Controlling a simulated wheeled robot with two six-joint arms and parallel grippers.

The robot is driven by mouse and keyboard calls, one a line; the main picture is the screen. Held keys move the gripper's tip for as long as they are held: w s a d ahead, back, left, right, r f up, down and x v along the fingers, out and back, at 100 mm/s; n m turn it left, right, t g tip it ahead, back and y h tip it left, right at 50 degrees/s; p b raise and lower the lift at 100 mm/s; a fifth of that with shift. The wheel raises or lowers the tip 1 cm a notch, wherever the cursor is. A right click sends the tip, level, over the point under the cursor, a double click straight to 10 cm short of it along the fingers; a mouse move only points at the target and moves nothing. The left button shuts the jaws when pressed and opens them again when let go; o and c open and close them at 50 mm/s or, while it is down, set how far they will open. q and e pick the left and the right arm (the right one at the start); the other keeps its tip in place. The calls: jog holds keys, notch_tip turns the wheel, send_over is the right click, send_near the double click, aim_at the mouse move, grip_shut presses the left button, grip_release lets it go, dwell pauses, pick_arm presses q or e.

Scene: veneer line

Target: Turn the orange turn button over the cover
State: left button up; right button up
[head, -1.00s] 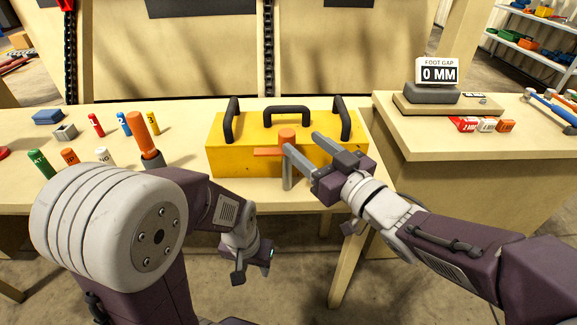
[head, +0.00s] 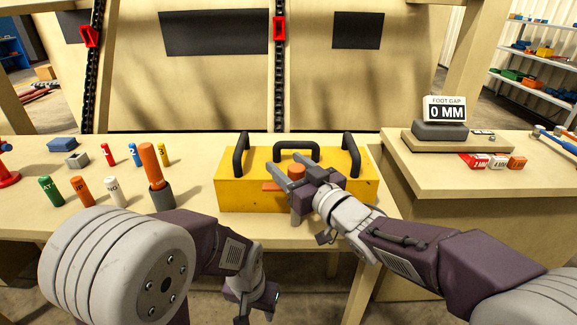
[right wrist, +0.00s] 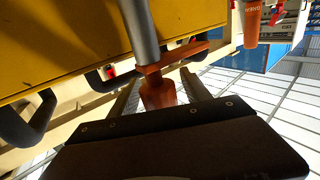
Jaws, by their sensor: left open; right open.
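The orange turn button has a round knob (head: 297,172) and a flat bar (head: 271,186) that points left in the head view, across the front of the yellow cover (head: 235,192). The button sits on a grey post, which shows in the right wrist view (right wrist: 138,28). My right gripper (head: 284,161) is open, with its fingers on either side of the knob. The knob also shows between the fingers in the right wrist view (right wrist: 158,93); I cannot tell whether they touch it. My left gripper (head: 256,306) is open and empty, low in front of the table edge.
Black handles (head: 296,150) stand on the cover. An orange-handled tool in a grey holder (head: 162,197) and several coloured markers (head: 82,191) stand to the left. The foot gap display (head: 445,109) stands on the right-hand table. The table left of the cover has some free room.

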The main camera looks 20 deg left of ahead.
grip_shut()
dwell(1.3)
